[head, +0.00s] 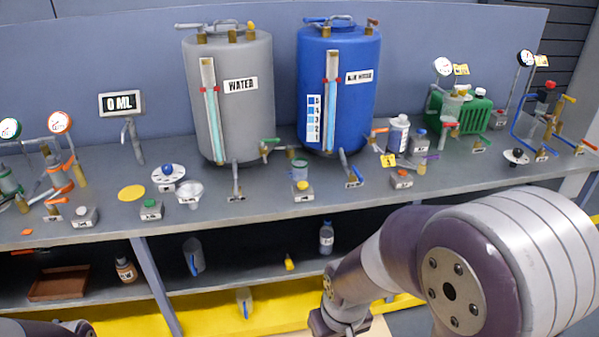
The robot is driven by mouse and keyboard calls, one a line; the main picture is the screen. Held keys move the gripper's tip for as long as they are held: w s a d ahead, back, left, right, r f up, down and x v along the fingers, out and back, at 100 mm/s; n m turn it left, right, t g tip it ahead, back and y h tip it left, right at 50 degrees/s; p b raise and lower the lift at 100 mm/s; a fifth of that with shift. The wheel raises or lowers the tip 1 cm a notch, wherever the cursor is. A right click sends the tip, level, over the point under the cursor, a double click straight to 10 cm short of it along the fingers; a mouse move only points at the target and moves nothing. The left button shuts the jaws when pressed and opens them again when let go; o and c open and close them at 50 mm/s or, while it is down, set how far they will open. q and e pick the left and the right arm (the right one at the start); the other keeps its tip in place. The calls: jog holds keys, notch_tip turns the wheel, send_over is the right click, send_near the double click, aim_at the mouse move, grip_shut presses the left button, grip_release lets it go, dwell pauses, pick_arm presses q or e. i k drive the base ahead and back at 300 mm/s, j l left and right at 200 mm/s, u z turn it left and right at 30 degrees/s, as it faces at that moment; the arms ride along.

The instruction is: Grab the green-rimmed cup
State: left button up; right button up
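The green-rimmed cup (300,170) is a small clear cup with a green rim. It stands on the upper bench, in front of the gap between the two tanks and just behind a small box with a yellow button (303,190). My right arm comes in from the right, and its wrist end is low in the picture, in front of the bench and well apart from the cup. The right fingers cannot be made out. Only a dark piece of my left arm shows at the bottom left edge; the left gripper is out of view.
A grey WATER tank (234,100) and a blue tank (340,95) stand behind the cup. A tap (235,182) is left of it, another tap (351,172) right. A white funnel-like dish (189,192) is further left. The lower shelf holds bottles and a brown tray (59,283).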

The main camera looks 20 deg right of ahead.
aim_at(300, 165)
jog(key=i+l+z, duration=0.1)
jog(key=z, duration=0.3)
jog(key=i+z, duration=0.2)
jog(key=z, duration=0.2)
jog(key=i+z, duration=0.25)
jog(key=i, duration=0.65)
jog(key=i+j+z, duration=0.25)
jog(key=i, duration=0.65)
jog(key=l, duration=0.1)
